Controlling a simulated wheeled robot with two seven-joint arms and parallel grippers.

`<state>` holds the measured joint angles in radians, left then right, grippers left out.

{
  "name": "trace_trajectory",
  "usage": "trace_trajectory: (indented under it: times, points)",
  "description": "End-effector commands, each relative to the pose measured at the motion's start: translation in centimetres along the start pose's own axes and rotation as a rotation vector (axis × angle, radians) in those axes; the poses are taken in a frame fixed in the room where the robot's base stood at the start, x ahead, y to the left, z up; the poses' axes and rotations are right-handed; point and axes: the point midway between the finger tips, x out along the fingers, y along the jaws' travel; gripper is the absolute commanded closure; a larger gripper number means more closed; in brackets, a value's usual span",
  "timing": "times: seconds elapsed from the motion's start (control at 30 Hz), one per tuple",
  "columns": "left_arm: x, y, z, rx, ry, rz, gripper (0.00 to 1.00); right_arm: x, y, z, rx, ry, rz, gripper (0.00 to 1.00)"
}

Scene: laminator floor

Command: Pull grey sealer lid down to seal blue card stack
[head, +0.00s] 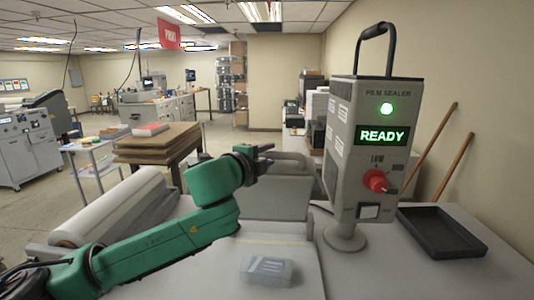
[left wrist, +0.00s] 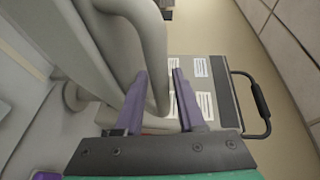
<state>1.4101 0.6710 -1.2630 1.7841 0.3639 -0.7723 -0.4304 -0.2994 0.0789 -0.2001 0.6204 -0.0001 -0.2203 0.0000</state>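The grey sealer lid (head: 273,205) stands raised at the back of the sealer, with a grey tubular handle (head: 293,160) along its top. The blue card stack (head: 266,270) is a small translucent pale-blue block on the light sealer bed in front of the lid. My left gripper (head: 268,150) is at the lid's upper left. In the left wrist view, its purple fingers (left wrist: 160,75) are apart, with the grey handle tube (left wrist: 152,40) between them. I cannot tell whether either finger touches it. My right gripper is in neither view.
The film sealer control box (head: 365,150) stands right of the lid, its green sign reading READY. A black tray (head: 440,232) lies at the right. A film roll (head: 115,207) lies at the left. Bed space around the card stack is clear.

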Motion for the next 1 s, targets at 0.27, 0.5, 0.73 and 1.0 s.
trace_trajectory:
  times: [0.27,0.5,0.73,1.0]
  points:
    - [-0.03,0.00,0.03,0.000,-0.001,0.000,1.00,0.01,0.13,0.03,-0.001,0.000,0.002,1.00]
    - [-0.04,-0.02,0.05,0.000,-0.001,0.000,1.00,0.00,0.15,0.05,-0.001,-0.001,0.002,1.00]
    - [-0.05,-0.03,0.06,0.000,-0.002,0.000,1.00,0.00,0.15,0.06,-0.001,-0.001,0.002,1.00]
    - [-0.05,-0.03,0.06,0.000,-0.002,0.000,1.00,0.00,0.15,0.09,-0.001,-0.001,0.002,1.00]
